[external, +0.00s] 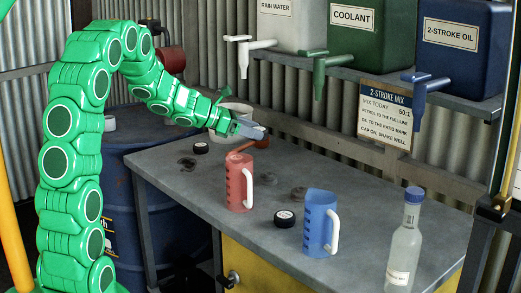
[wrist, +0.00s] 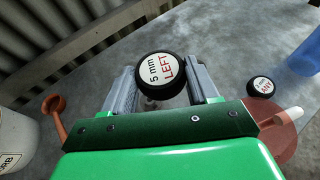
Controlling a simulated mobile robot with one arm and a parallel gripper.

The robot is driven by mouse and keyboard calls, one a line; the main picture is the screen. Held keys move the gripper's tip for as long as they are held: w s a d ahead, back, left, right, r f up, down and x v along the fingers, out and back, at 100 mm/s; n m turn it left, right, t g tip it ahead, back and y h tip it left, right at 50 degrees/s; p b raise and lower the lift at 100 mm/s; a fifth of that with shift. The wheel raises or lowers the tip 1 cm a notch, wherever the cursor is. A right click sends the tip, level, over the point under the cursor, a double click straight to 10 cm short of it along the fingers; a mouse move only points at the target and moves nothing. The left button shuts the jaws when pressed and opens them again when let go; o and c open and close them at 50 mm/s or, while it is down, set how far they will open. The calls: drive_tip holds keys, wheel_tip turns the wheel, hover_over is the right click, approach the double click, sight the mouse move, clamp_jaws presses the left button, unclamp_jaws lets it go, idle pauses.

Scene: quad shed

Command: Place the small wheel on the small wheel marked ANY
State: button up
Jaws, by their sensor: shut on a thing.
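My gripper (external: 258,131) is above the back of the grey bench, near the red jug. In the wrist view my gripper (wrist: 163,92) is shut on a small black wheel (wrist: 160,70) with a white face reading "5 mm LEFT". The wheel sits between the fingertips and looks clear of the bench. I cannot make it out in the external view. A second small black wheel, marked ANY in red (wrist: 262,86), lies flat on the bench. It appears in the external view (external: 285,218) between the red and blue jugs. Another small wheel (external: 201,147) lies at the bench's left end.
A red jug (external: 239,184) and a blue jug (external: 319,222) flank the ANY wheel. A clear bottle (external: 404,247) stands at the right. A white bucket (external: 238,109) and a red funnel-like thing (wrist: 54,113) are at the back. Spigots (external: 320,68) overhang the bench.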

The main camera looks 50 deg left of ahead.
wheel_tip(320, 180, down, 16)
drive_tip(key=shift+f, duration=0.1)
idle(0.6)
drive_tip(key=shift+f, duration=0.1)
drive_tip(key=o, duration=1.1)
drive_tip(key=shift+s+a+r, duration=0.15)
drive_tip(key=shift+r, duration=0.05)
drive_tip(key=v, duration=1.1)
drive_tip(key=shift+s, duration=0.1)
drive_tip(key=shift+s+r, duration=0.1)
drive_tip(key=shift+s, duration=0.1)
drive_tip(key=c, duration=0.4)
